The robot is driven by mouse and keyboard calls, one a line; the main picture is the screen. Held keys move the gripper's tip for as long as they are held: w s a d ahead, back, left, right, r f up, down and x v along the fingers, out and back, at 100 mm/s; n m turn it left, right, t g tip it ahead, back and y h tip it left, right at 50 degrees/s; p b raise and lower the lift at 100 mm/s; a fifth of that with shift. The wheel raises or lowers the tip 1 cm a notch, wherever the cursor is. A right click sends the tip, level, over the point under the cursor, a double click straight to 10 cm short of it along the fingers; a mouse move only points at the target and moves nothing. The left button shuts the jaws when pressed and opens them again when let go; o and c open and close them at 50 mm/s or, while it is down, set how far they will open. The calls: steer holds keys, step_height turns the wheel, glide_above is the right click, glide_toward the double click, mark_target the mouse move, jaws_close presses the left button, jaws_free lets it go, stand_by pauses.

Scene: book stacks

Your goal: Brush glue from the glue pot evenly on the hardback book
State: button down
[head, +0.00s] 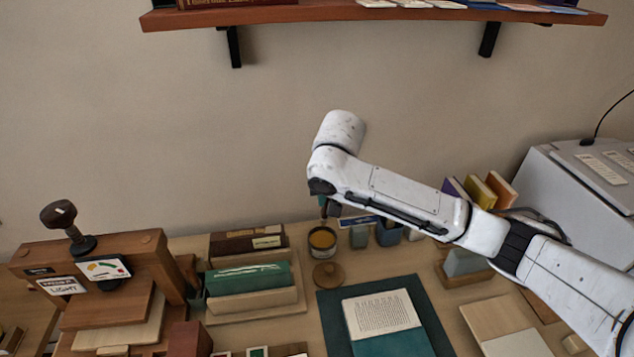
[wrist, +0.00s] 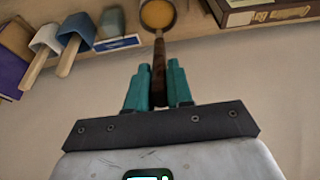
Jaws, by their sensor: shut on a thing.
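The glue pot (head: 322,240), a small dark round pot with amber glue, stands near the back of the table. It also shows at the top of the wrist view (wrist: 158,14). My gripper (wrist: 158,72), with teal fingers, is shut on the dark brown handle of a brush (wrist: 159,52). The handle points toward the pot; I cannot tell whether the bristles are in the glue. In the head view my gripper (head: 328,207) is above the pot, mostly hidden behind my wrist. The hardback book (head: 392,343), teal with a printed white page (head: 382,314), lies on a dark mat (head: 332,312).
A round wooden lid (head: 327,273) lies in front of the pot. Books in a wooden rack (head: 252,284) stand left, beside a wooden press (head: 110,270). Blue and grey holders (head: 388,233) stand right of the pot. A shelf (head: 380,14) hangs above.

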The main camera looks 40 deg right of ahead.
steer(key=shift+w+f, duration=0.1)
step_height(320, 180, down, 6)
steer(key=b, duration=0.5)
steer(key=shift+b, duration=0.4)
steer(key=shift+f, duration=0.5)
stand_by(2.3)
step_height(320, 180, up, 7)
steer(key=p, duration=0.6)
steer(key=shift+r+p, duration=0.1)
steer(key=shift+p, duration=0.2)
stand_by(0.8)
